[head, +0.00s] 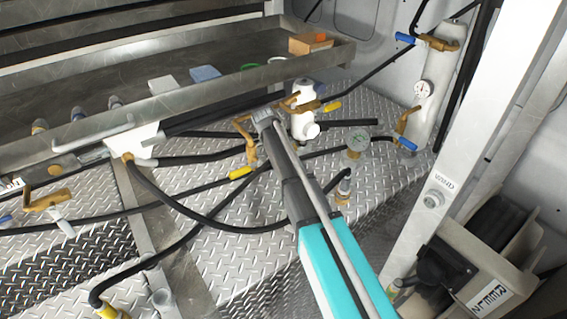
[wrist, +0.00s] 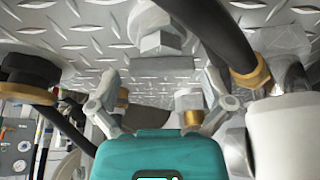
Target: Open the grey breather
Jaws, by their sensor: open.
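My gripper (head: 264,118) reaches up and left across the head view, with its end beside a white cylinder (head: 302,112) with brass fittings. In the wrist view my gripper (wrist: 160,82) is open, its two grey fingers spread apart. A grey hex-shaped fitting (wrist: 160,38) on the tread plate shows beyond the gap between the fingers, apart from both. It may be the grey breather, but I cannot tell for certain. I cannot pick it out in the head view, where the arm covers part of that area.
Black hoses and a brass valve with a yellow handle (head: 240,173) lie around the gripper. A metal tray (head: 180,103) runs behind it. A white post (head: 470,130) rises at right.

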